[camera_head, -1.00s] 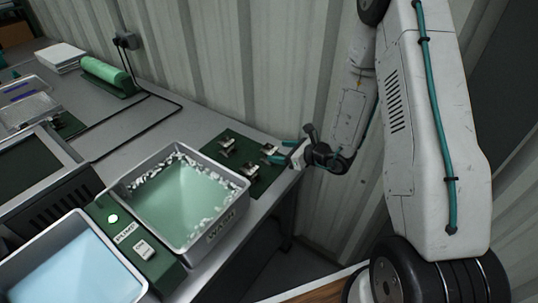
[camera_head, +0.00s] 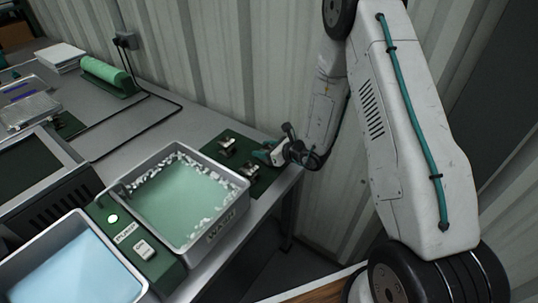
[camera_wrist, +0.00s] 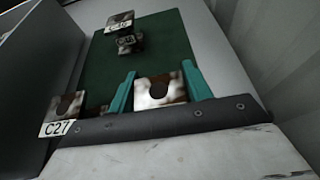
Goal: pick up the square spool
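A square metal piece with a dark round opening, likely the square spool (camera_wrist: 158,84), sits on the green mat (camera_wrist: 100,60) between my teal fingers in the wrist view. My gripper (camera_wrist: 160,72) has its fingers spread, one on each side of this piece. I cannot make out clear contact. In the head view my gripper (camera_head: 268,153) is low over the right end of the mat (camera_head: 232,170) and hides the piece there. Similar metal pieces stand on the mat, one with a C27 tag (camera_wrist: 68,104) and others farther off (camera_wrist: 122,30).
The wash tray (camera_head: 226,218) of green liquid stands right beside the mat, left of my gripper. A corrugated wall (camera_head: 215,60) rises behind the bench. A green roll (camera_head: 106,75) and a cable lie farther back. The bench edge is close on the right.

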